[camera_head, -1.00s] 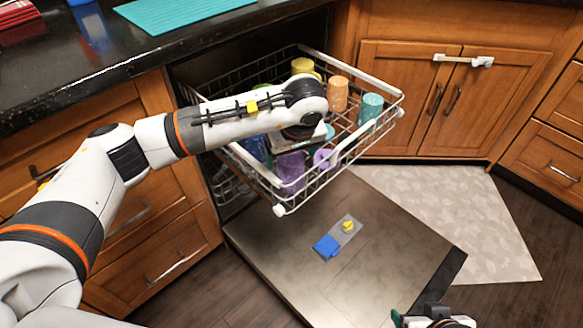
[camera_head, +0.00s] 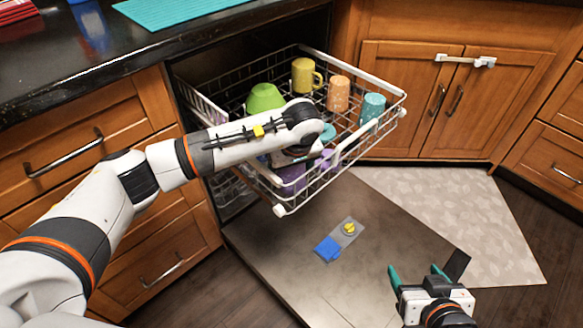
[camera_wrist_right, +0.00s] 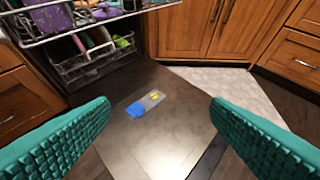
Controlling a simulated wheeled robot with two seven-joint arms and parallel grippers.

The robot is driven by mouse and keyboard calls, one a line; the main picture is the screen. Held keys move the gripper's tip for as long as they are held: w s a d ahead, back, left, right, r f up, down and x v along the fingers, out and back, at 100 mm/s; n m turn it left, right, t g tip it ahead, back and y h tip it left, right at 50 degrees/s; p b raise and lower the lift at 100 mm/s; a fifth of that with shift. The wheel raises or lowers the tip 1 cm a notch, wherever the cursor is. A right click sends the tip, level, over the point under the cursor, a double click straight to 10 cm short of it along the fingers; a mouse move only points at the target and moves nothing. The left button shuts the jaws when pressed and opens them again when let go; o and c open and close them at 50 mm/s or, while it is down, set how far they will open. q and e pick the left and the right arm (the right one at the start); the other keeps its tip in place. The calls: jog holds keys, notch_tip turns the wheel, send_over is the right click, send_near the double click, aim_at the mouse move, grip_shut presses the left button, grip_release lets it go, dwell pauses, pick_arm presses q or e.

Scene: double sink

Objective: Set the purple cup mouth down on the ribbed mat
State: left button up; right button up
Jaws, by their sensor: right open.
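A purple cup (camera_head: 291,178) is in the pulled-out upper dishwasher rack, at its near side and partly hidden by my left arm. A smaller purple piece (camera_head: 325,158) shows to its right; I cannot tell whether it belongs to the same cup. My left gripper (camera_head: 285,159) is over the near part of the rack by the purple cup. Its fingers are hidden under the wrist, so its grip cannot be seen. The teal ribbed mat (camera_head: 178,9) lies on the counter at the top left.
The rack (camera_head: 357,150) also holds a green bowl-like item (camera_head: 265,98), a yellow mug (camera_head: 304,75), an orange cup (camera_head: 338,94) and a teal cup (camera_head: 372,107). The open dishwasher door (camera_head: 290,255) lies below. A blue item (camera_head: 93,24) stands at the counter's edge.

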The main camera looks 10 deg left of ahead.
pick_arm(q)
jog(key=c, duration=0.8)
